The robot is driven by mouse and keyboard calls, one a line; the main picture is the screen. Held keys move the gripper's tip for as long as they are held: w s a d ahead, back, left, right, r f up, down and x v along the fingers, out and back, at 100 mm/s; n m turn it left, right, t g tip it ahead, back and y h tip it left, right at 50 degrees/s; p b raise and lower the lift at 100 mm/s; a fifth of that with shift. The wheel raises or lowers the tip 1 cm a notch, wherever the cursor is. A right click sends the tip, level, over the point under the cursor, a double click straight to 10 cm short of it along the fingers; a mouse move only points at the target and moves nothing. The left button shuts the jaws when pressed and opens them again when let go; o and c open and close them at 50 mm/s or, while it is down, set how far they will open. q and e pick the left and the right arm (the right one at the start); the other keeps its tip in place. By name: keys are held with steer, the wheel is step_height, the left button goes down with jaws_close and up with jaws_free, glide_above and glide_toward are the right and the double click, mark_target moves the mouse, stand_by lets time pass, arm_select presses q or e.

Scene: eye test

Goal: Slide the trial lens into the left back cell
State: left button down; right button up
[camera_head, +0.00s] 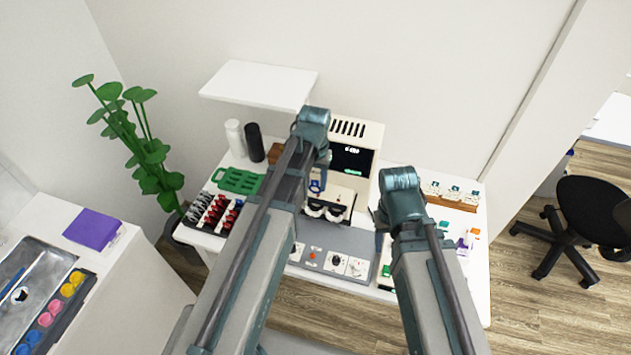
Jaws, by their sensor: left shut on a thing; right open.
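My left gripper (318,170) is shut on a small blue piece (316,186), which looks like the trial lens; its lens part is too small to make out. It is held just above and in front of a pale stand, over the trial frame (325,212). The trial frame shows two dark-rimmed openings side by side; its separate cells, including the left back one, are too small to tell apart. My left arm hides part of the table left of the frame. My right gripper (381,226) is open, with nothing visible in it, right of the frame and above the table.
A beige machine with a dark screen (351,158) stands behind. Left are a rack of red and black handles (212,212), a green tray (240,181) and two bottles (255,142). A wooden rack (452,200) stands right.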

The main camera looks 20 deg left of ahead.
arm_select(q)
steer(key=shift+d, duration=0.1)
steer(key=shift+f, duration=0.25)
steer(key=b, duration=0.5)
glide_above(315, 199)
steer(key=s, duration=0.2)
steer(key=f, duration=0.4)
steer(key=shift+w+d+f, duration=0.1)
steer(key=shift+d+f, duration=0.15)
steer(key=shift+d, duration=0.05)
arm_select(e)
step_height(315, 199, down, 5)
arm_select(q)
steer(key=shift+f, duration=0.2)
arm_select(e)
steer(key=shift+f, duration=0.2)
arm_select(q)
steer(key=shift+f+b, duration=1.2)
steer(key=shift+b, duration=0.25)
arm_select(e)
steer(key=shift+f, duration=1.2)
arm_select(q)
steer(key=shift+f, duration=0.15)
arm_select(e)
steer(key=shift+f, duration=0.15)
arm_select(q)
steer(key=shift+c, duration=1.6)
jaws_free()
